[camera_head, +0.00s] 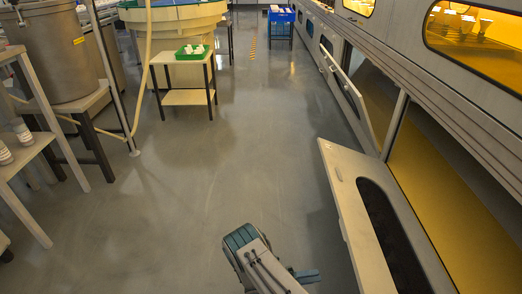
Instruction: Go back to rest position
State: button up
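Part of my own arm, with a blue-grey end cover and dark cables along a pale link, rises into the bottom middle of the head view. I cannot make out my gripper or its fingers in this view. The arm part is over open grey floor (190,215), to the left of the lowered panel door (347,215). Nothing held can be seen.
On the right runs a long cabinet with amber windows (480,40) and two doors swung out, one farther off (343,84). At left are a metal drum (60,60), a side table (25,150) and a small table with a green tray (192,53). The middle aisle is clear.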

notch_tip(320, 180, up, 42)
jog(key=m+g+y+p, duration=0.6)
jog(key=m+y+p, duration=0.6)
jog(key=m+p, duration=0.6)
jog(key=s+r+m+t+y+p, duration=0.3)
jog(key=s+r+m+p, duration=0.2)
jog(key=r, duration=0.8)
jog(key=s+a+r+m+t+y+p, duration=0.1)
jog(key=s+r+m+t+y+p, duration=0.2)
jog(key=r+m+p, duration=0.4)
jog(key=s+a+r+m+t+y+p, duration=0.1)
jog(key=s+r+m+t+y+p, duration=0.2)
jog(key=r+p, duration=0.6)
jog(key=shift+s+r+m+y+p, duration=0.3)
jog(key=shift+s+r+m, duration=1.35)
jog(key=shift+r, duration=3.4)
jog(key=shift+s+a+n, duration=0.1)
jog(key=shift+s+n, duration=0.05)
jog(key=shift+n, duration=0.1)
